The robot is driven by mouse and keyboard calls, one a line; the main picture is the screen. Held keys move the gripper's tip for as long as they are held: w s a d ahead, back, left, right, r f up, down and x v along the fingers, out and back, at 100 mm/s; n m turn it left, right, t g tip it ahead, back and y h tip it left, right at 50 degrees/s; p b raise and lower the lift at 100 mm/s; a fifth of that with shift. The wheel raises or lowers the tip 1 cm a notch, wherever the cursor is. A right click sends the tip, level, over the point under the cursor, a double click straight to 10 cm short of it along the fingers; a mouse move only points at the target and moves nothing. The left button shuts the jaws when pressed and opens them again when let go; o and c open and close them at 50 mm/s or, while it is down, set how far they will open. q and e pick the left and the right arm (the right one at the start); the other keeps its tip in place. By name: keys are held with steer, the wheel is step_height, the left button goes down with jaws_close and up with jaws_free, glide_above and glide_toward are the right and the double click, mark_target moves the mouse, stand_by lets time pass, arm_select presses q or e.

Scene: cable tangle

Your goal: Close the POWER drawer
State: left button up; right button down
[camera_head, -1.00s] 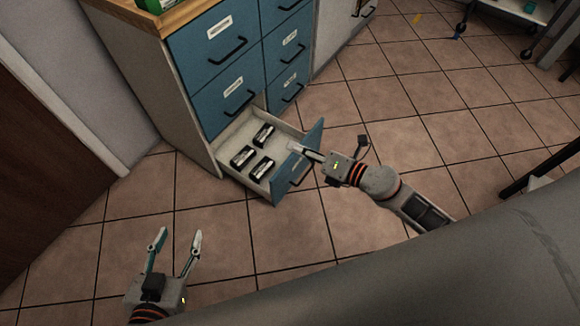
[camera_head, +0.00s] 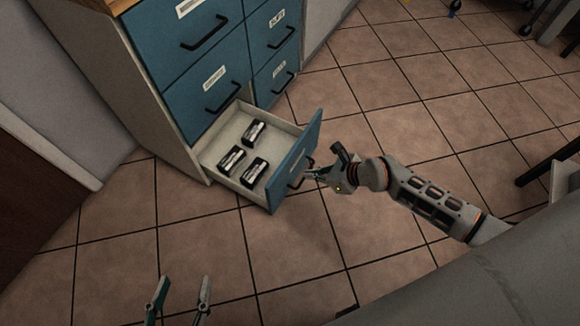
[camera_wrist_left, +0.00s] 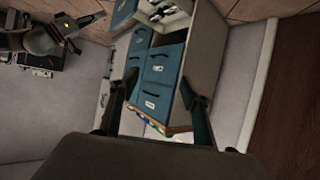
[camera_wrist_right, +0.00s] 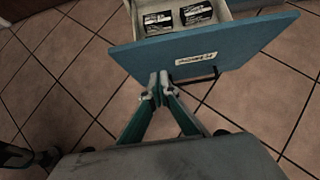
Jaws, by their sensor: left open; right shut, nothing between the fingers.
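The open bottom drawer has a blue front (camera_head: 294,165) with a dark bar handle and a white label. The label (camera_wrist_right: 196,58) shows in the right wrist view but is hard to read. Several black battery-like packs (camera_head: 254,171) lie inside the drawer. My right gripper (camera_head: 312,173) is shut and empty, its fingertips at the drawer front beside the handle (camera_wrist_right: 195,78); I cannot tell if they touch. It also shows in the right wrist view (camera_wrist_right: 158,88). My left gripper (camera_head: 180,287) is open and empty, low in the head view, away from the cabinet.
The blue-fronted cabinet (camera_head: 201,88) has its other visible drawers shut. A brown panel (camera_head: 35,195) and pale wall stand at the left. The tiled floor (camera_head: 420,90) in front and to the right is mostly clear. A dark-legged piece of furniture (camera_head: 548,170) is at the right edge.

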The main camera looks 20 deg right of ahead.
mark_target(285, 169)
steer(key=w+a+f+b, duration=0.1)
steer(key=w+a, duration=0.1)
steer(key=w+a+f+b, duration=0.1)
steer(key=w+f, duration=0.1)
steer(key=shift+w+a+f, duration=0.1)
steer(key=shift+w+a, duration=0.1)
steer(key=shift+a, duration=0.15)
steer(key=shift+w+a, duration=0.25)
steer(key=shift+w, duration=0.25)
arm_select(q)
steer(key=d, duration=0.1)
steer(key=d+n, duration=0.2)
steer(key=shift+s+d+t+h, duration=0.2)
steer(key=shift+s+t+h, duration=0.1)
steer(key=shift+h, duration=0.1)
steer(key=shift+a, duration=0.1)
